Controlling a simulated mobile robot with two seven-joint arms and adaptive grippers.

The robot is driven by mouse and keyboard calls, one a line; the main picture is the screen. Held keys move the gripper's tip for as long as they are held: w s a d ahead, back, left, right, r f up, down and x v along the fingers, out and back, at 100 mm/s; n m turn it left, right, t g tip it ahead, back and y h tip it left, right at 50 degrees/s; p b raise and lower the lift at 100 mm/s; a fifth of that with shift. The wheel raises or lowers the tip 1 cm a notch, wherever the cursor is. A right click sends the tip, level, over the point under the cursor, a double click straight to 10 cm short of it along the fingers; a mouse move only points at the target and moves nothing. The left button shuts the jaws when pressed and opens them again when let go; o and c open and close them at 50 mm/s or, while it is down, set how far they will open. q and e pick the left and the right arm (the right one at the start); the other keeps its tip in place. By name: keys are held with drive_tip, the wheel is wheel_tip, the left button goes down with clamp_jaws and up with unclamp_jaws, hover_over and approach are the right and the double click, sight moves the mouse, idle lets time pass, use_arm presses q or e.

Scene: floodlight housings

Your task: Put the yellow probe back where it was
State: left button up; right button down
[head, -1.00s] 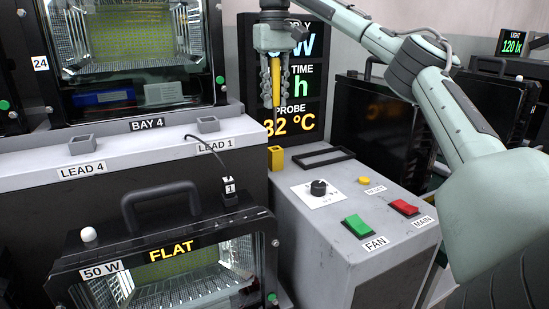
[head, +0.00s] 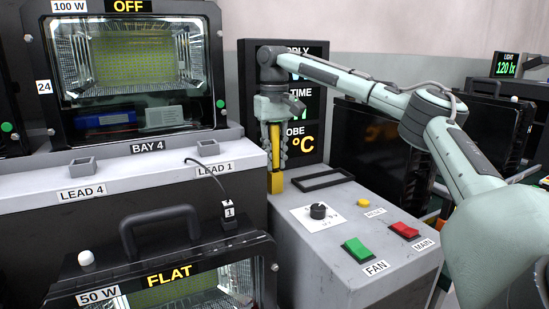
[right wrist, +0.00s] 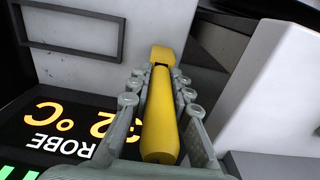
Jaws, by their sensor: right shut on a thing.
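My right gripper (head: 275,166) points down and is shut on the yellow probe (head: 275,140), which stands upright between its fingers. My left gripper is not in view.
The display panel (head: 312,152) stands close behind the gripper. An empty black frame (head: 323,179), a knob (head: 318,211), and green (head: 357,250) and red (head: 404,230) switches are on the console. The lead 1 cable (head: 222,183) hangs to the left.

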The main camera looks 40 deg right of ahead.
sight(274, 125)
drive_tip(key=shift+f, duration=0.15)
drive_tip(key=c, duration=1.4)
unclamp_jaws()
drive_tip(key=shift+r, duration=6.2)
